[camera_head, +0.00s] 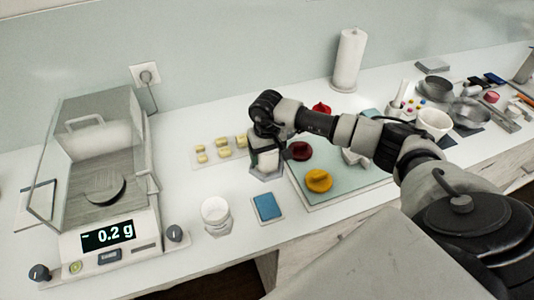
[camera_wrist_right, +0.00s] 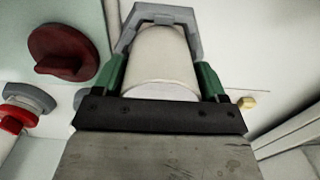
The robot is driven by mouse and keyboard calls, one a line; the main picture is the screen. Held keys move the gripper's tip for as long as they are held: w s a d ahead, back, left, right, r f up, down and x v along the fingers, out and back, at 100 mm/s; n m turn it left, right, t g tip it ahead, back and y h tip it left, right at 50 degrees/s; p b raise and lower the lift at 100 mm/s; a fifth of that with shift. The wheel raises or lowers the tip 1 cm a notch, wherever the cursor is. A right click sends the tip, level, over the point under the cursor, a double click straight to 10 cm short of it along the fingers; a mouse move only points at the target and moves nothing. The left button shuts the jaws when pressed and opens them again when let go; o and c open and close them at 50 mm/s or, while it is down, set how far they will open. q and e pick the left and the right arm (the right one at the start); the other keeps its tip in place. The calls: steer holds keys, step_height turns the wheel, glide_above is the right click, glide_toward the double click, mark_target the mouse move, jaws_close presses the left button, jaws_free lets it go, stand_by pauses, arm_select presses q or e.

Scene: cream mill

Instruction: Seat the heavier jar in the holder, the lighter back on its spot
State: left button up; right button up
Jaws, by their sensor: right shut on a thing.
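My right gripper (camera_head: 266,150) is shut on a white jar (camera_head: 268,162), near the middle of the head view. In the right wrist view, the jar (camera_wrist_right: 162,58) sits between the green-padded fingers. My left gripper is not in view.
The balance pan (camera_head: 104,189) is empty. A blue pad (camera_head: 266,207) lies between the second jar and a pale green mat (camera_head: 340,184) with yellow (camera_head: 318,181) and dark red (camera_head: 300,150) knobbed pieces. Small yellow blocks (camera_head: 224,148) lie behind. Bowls and tools crowd the right.

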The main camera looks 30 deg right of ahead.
steer(key=shift+b, duration=0.5)
stand_by(0.6)
steer(key=o, duration=1.1)
steer(key=shift+f, duration=0.1)
step_height(320, 180, up, 11)
steer(key=b, duration=0.2)
steer(key=shift+b, duration=0.35)
steer(key=shift+f, duration=0.1)
